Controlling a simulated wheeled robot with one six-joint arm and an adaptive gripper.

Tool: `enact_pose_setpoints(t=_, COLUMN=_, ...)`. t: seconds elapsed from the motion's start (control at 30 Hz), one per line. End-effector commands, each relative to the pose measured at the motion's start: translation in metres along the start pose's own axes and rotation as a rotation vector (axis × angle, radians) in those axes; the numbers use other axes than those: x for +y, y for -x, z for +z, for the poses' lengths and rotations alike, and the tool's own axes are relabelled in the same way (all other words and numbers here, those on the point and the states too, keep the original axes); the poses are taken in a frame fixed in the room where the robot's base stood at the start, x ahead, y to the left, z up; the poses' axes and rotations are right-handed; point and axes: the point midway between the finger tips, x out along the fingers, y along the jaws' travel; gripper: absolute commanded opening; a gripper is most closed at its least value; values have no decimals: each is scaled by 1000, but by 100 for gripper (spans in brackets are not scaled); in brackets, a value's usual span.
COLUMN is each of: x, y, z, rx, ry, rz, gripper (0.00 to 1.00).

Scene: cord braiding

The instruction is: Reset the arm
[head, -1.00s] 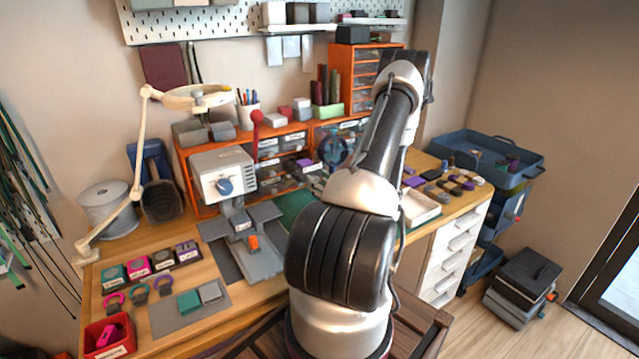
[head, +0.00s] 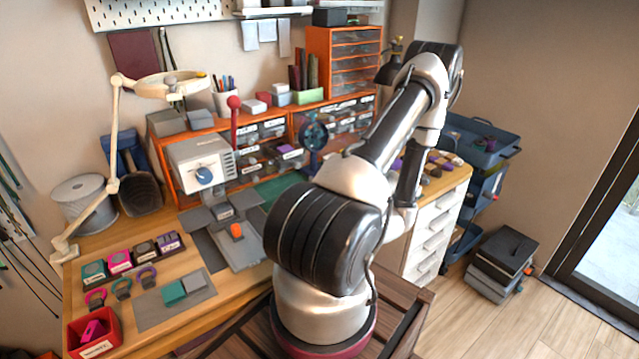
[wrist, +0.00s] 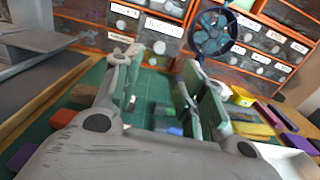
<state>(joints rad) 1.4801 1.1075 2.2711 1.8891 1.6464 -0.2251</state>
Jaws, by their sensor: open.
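My gripper (wrist: 160,92) shows in the wrist view with its two fingers spread apart and nothing between them. It is over a green cutting mat (wrist: 92,95), facing the drawers behind. Small blurred pieces show on the mat beyond the fingertips; I cannot tell what they are. In the head view my arm is bent up and over the right part of the workbench, and the gripper itself cannot be made out there. The green mat (head: 280,190) is partly hidden by the arm.
Orange drawer units (head: 262,148) and a small fan (head: 313,134) stand behind the mat. A grey press (head: 200,165) with a red-knobbed lever is to the left. A lamp (head: 118,130), a red bin (head: 95,333) and colored blocks are further left. A blue cart (head: 480,140) stands right.

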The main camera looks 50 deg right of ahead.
Motion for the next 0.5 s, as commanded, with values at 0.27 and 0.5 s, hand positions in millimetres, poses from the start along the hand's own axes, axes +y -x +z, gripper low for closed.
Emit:
enact_pose_setpoints(t=0.27, x=0, y=0, z=0, rx=0, ry=0, rz=0, gripper=41)
enact_pose_setpoints(t=0.5, x=30, y=10, z=-12, rx=57, ry=-53, rz=122, gripper=41)
